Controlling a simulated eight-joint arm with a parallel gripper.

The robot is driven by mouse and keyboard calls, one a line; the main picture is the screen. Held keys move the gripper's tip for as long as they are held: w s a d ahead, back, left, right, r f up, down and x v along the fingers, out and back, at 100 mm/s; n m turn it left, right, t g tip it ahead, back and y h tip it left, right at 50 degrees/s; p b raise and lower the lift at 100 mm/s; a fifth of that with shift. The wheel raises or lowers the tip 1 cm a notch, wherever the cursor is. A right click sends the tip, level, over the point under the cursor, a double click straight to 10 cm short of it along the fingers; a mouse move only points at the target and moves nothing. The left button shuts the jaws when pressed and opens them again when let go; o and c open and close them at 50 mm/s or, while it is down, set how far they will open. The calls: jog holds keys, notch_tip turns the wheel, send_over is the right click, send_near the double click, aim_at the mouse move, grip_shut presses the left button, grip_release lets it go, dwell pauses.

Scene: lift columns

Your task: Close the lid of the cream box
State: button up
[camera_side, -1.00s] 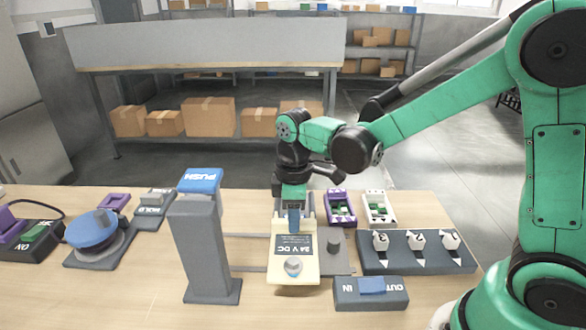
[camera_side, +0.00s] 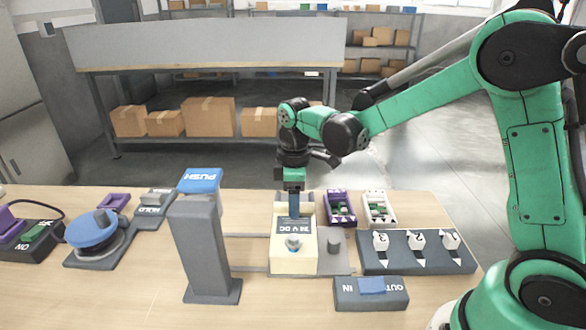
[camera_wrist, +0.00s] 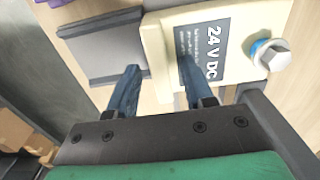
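The cream box (camera_side: 294,262) stands on a grey base mid-bench. Its top carries a dark "24 V DC" label (camera_side: 294,231) and a grey bolt-like knob (camera_side: 293,243) near the front edge. The wrist view shows the label (camera_wrist: 207,50) and the knob with a bluish ring (camera_wrist: 269,53). My gripper (camera_side: 293,208) points down at the rear part of the box top. In the wrist view its blue fingers (camera_wrist: 160,75) are apart, one over the label, the other beyond the cream edge. I cannot tell whether they touch the lid.
A purple tray (camera_side: 340,207), a white tray (camera_side: 379,208) and a numbered switch panel (camera_side: 416,252) are to the right. Bare bench lies in front.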

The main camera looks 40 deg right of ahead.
jog(key=shift+r, duration=0.1)
jog(key=shift+r, duration=2.9)
jog(key=shift+s, duration=0.1)
jog(key=shift+s+r, duration=0.2)
jog(key=s+r+m+t, duration=0.1)
jog(key=s+m+t, duration=0.6)
jog(key=s+m, duration=0.2)
jog(key=shift+a, duration=0.25)
